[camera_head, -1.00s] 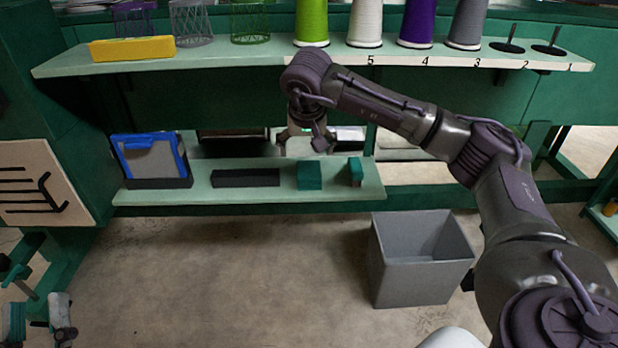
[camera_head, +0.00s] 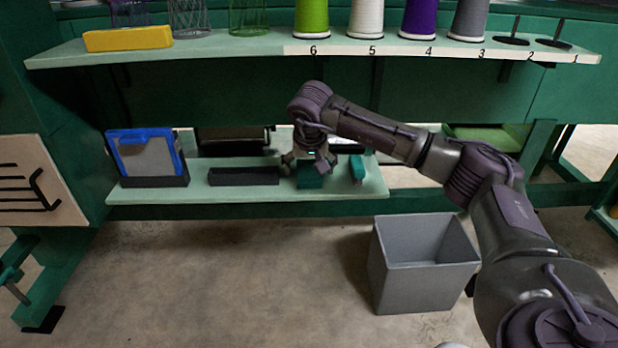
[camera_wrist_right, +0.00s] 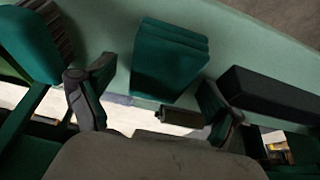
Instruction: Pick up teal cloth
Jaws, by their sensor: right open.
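The teal cloth (camera_head: 309,179) is a folded, layered stack on the lower light-green shelf (camera_head: 240,193). In the right wrist view the cloth (camera_wrist_right: 168,62) lies just beyond my fingers, its folded layers showing. My right gripper (camera_head: 308,163) is open, pointing down over the cloth and partly covering it in the head view. In the right wrist view its two fingers (camera_wrist_right: 155,88) are spread to either side of the cloth's near end, with nothing held. Whether they touch the cloth is not clear. My left gripper is not in view.
A teal brush (camera_head: 357,169) stands right of the cloth; a black bar (camera_head: 243,176) lies left. A blue-framed item (camera_head: 146,155) sits further left. The upper shelf (camera_head: 230,46) with spools (camera_head: 366,20) overhangs. A grey bin (camera_head: 420,265) stands on the floor.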

